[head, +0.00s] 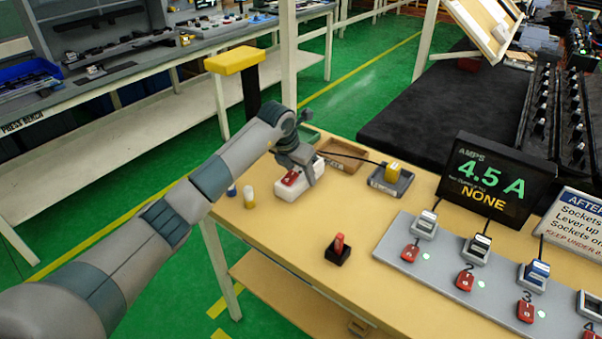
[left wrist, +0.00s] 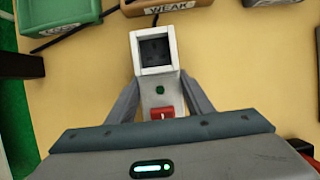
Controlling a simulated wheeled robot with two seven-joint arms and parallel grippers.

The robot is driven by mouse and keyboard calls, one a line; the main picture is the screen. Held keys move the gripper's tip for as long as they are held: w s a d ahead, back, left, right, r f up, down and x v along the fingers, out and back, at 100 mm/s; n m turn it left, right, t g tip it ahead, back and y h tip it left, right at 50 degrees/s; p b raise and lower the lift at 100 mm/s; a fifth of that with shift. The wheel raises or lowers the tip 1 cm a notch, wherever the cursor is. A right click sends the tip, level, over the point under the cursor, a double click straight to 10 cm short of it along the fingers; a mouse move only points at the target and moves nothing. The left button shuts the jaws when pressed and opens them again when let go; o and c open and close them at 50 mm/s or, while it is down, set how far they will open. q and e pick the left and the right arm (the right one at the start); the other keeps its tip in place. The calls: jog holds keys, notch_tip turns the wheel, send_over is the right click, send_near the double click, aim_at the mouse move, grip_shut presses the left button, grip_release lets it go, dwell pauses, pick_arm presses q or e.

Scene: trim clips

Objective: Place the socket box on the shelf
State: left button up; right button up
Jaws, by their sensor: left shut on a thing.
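The socket box (head: 287,193) is a white box with a red switch, at the far left part of the table. In the left wrist view the socket box (left wrist: 160,100) shows a dark square opening and the red switch. My left gripper (head: 303,170) is shut on it, with one finger on each side. I cannot tell whether the box touches the table top or is just above it. A wooden lower shelf (head: 290,290) shows under the table, partly hidden by the table top. My right gripper is not in view.
Small cylinders (head: 249,198) stand left of the box. A black stand (head: 337,256) and a grey socket panel (head: 440,268) are nearer.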

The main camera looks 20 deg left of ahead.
pick_arm(q)
jog(key=o, duration=1.3)
jog(key=shift+r, duration=0.15)
jog(key=shift+s+a+r, duration=0.1)
jog(key=shift+s+r, duration=0.05)
jog(key=shift+r, duration=0.2)
jog(key=b+v, duration=0.2)
jog(key=v, duration=0.8)
jog(key=shift+r+b, duration=0.1)
jog(key=shift+b, duration=0.2)
jog(key=shift+s+r, duration=0.2)
jog(key=shift+r, duration=0.2)
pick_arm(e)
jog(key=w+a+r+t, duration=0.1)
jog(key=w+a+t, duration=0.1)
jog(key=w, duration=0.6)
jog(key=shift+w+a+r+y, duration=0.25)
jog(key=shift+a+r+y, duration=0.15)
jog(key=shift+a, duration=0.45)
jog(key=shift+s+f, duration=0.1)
